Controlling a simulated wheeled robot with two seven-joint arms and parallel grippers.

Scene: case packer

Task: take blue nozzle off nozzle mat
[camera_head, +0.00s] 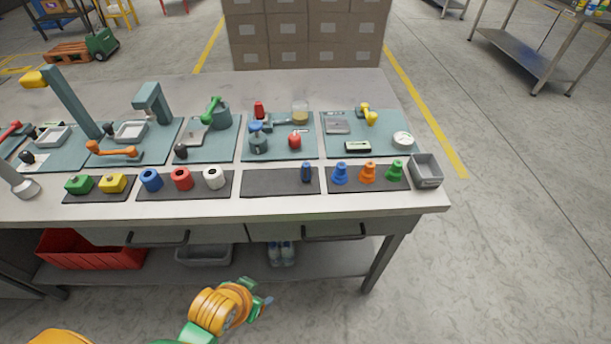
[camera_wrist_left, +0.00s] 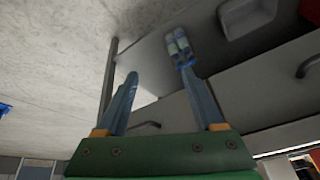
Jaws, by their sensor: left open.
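The blue nozzle (camera_head: 340,173) stands upright at the left end of the dark nozzle mat (camera_head: 354,186), on the front right part of the bench. An orange nozzle (camera_head: 368,173) and a green nozzle (camera_head: 394,171) stand to its right on the same mat. My left gripper (camera_head: 266,302) is in front of the bench and below its top, well apart from the nozzles. In the left wrist view its two fingers (camera_wrist_left: 160,76) are spread with nothing between them. The nozzles do not show in that view. My right gripper is not in view.
A grey bin (camera_head: 426,171) stands right of the nozzle mat. Drawer handles (camera_head: 333,232) jut from the bench front. Two bottles (camera_head: 281,253) stand on the lower shelf.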

